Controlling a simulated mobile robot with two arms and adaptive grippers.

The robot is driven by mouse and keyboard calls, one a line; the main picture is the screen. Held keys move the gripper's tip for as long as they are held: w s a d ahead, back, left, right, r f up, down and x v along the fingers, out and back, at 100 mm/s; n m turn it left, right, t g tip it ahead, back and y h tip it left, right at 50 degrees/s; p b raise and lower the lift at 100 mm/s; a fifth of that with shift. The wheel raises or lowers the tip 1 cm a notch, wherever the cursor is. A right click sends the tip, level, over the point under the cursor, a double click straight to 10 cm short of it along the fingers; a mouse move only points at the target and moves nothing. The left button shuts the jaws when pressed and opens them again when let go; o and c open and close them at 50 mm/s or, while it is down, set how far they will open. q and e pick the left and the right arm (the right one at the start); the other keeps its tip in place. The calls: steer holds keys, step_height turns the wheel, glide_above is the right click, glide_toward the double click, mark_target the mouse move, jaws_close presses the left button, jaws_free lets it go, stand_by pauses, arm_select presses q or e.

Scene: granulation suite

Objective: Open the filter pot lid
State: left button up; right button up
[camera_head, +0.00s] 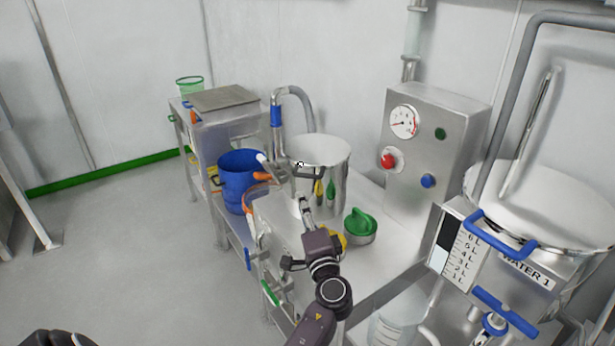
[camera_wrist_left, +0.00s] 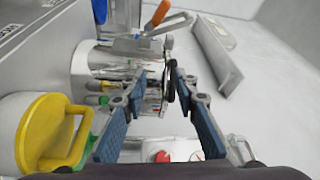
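A tall steel pot (camera_head: 338,185) stands on the steel bench, with a pale, round top (camera_head: 318,149). I take it to be the filter pot; its top looks closed. My left gripper (camera_head: 298,172) is at the near side of its rim, by a dark handle-like part. In the left wrist view, my left gripper's (camera_wrist_left: 160,80) blue-padded fingers are apart. A dark curved part (camera_wrist_left: 170,84) shows between or just behind the tips; I cannot tell whether they touch it. The shiny pot wall (camera_wrist_left: 92,68) is left of the fingers.
A blue bucket (camera_head: 236,182) stands left of the pot. A small green-lidded steel container (camera_head: 361,226) is at the right, near my arm. A control box (camera_head: 432,140) with a gauge is behind. A water tank (camera_head: 545,205) fills the right side.

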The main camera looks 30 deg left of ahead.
mark_target(307, 176)
arm_select(q)
steer(key=shift+m+t, duration=0.6)
steer(key=shift+m, duration=0.2)
steer(key=w+a+r, duration=0.1)
steer(key=w, duration=0.1)
steer(key=w+a+r+p, duration=0.1)
steer(key=w, duration=0.2)
steer(key=w+a+r, duration=0.1)
steer(key=w+a, duration=0.1)
steer(key=w, duration=0.1)
steer(key=shift+r+p, duration=0.35)
steer(key=shift+p, duration=0.05)
steer(key=shift+s, duration=0.1)
steer(key=shift+c, duration=0.5)
jaws_close()
